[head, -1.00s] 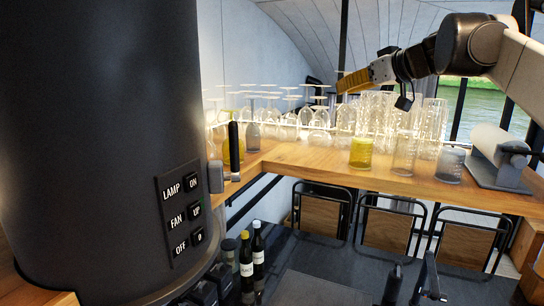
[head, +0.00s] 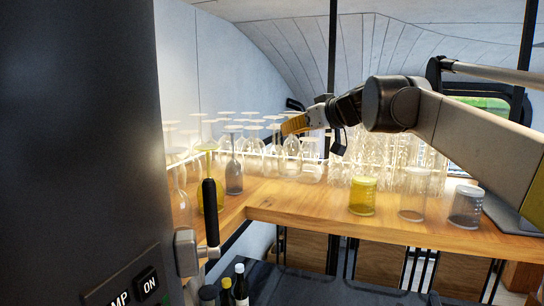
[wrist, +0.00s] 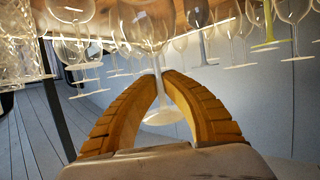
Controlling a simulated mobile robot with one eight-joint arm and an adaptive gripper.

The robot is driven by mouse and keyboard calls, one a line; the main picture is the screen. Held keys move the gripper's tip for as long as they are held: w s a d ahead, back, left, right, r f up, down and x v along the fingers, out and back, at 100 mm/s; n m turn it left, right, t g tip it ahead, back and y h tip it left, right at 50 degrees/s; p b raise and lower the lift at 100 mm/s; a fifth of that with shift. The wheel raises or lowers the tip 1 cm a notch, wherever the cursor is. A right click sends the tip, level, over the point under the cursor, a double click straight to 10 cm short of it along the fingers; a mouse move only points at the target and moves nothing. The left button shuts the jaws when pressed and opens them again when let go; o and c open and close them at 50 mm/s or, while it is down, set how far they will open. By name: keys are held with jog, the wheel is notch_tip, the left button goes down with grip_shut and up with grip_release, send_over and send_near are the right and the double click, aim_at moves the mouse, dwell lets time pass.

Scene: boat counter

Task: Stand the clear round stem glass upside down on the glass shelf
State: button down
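My gripper (wrist: 160,75) has its two orange ribbed fingers shut around the stem of a clear stem glass (wrist: 143,27). The wrist view is inverted: the wooden shelf is at its top, and the held glass's bowl points toward it, with the round foot (wrist: 163,116) between the fingers. In the head view my gripper (head: 293,125) is over the back of the glass shelf (head: 290,200), among upside-down stem glasses. I cannot tell whether the held glass's rim touches the shelf.
Several upside-down stem glasses (head: 234,172) stand close around on the left. Tall clear glasses (head: 400,150) crowd the right. A yellow tumbler (head: 362,197), a clear tumbler (head: 413,195) and a grey tumbler (head: 466,207) stand near the front edge. The shelf's front middle is bare.

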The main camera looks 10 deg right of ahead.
jog(key=w+a+f+p, duration=0.1)
jog(key=w+a+f, duration=0.1)
jog(key=a+f, duration=0.2)
notch_tip(320, 180, down, 3)
jog(key=shift+p, duration=0.4)
jog(key=shift+s+a, duration=0.1)
jog(key=shift+s, duration=0.05)
jog(key=shift+f, duration=0.15)
jog(key=c, duration=1.6)
grip_release()
